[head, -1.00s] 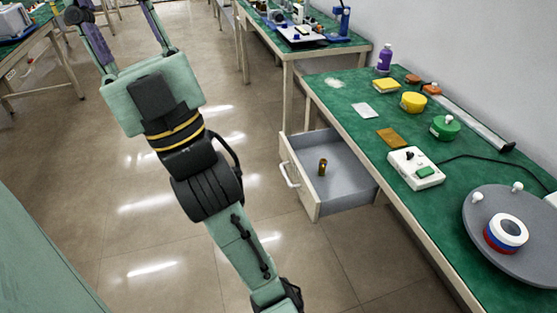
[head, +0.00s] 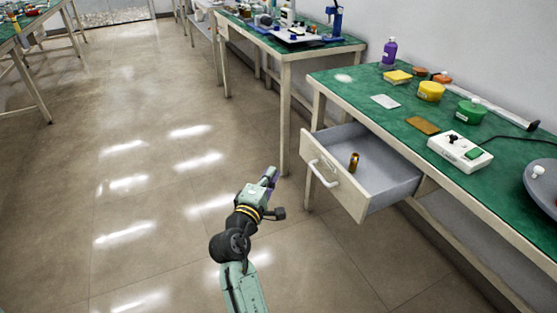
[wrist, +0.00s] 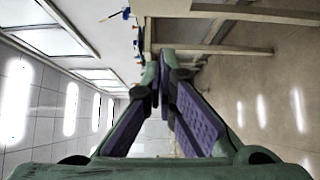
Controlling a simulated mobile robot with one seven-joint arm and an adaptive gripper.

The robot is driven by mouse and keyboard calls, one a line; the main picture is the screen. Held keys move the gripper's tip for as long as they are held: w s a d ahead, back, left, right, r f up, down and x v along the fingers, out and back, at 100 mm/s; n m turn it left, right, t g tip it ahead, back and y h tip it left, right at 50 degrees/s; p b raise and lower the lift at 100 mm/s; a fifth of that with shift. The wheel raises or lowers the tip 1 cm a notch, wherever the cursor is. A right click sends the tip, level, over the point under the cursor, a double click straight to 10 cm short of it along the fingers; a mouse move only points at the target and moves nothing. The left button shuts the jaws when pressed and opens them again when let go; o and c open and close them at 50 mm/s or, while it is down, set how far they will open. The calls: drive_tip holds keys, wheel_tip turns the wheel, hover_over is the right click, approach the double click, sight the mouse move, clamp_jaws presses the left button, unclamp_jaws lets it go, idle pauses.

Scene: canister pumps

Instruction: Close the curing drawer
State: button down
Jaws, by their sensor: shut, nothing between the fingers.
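The curing drawer (head: 392,202) is pulled out from under the green-topped bench at right in the head view. Its white handle (head: 322,173) is on the cream front panel, which faces left. A small amber bottle (head: 354,162) stands inside it. My gripper (head: 272,172) is shut and empty, to the left of the drawer handle and apart from it. In the wrist view my gripper (wrist: 164,60) shows two purple-padded fingers coming together at the tips. I cannot clearly make out the drawer in that view.
The bench top (head: 395,118) holds a purple bottle (head: 389,52), a yellow tub (head: 431,91), a green tub (head: 471,111) and a white control box (head: 460,150). Another bench (head: 290,45) stands behind. The tiled floor (head: 150,190) to the left is clear.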

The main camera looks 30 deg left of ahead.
sight(350, 130)
drive_tip(key=w+d+p, duration=0.1)
drive_tip(key=w+p, duration=0.2)
drive_tip(key=w, duration=0.9)
drive_tip(key=shift+w+d, duration=0.15)
drive_tip(key=shift+w, duration=0.25)
drive_tip(key=shift+w+d+r, duration=0.1)
drive_tip(key=shift+r, duration=0.05)
drive_tip(key=w+d+p, duration=0.1)
drive_tip(key=w+d, duration=0.3)
drive_tip(key=w, duration=0.1)
drive_tip(key=w+d+p, duration=0.2)
drive_tip(key=w+d, duration=0.2)
drive_tip(key=w, duration=0.1)
drive_tip(key=w+d+p, duration=0.1)
drive_tip(key=w+d, duration=0.3)
drive_tip(key=w, duration=0.1)
drive_tip(key=shift+w, duration=0.2)
drive_tip(key=shift+d+r, duration=0.1)
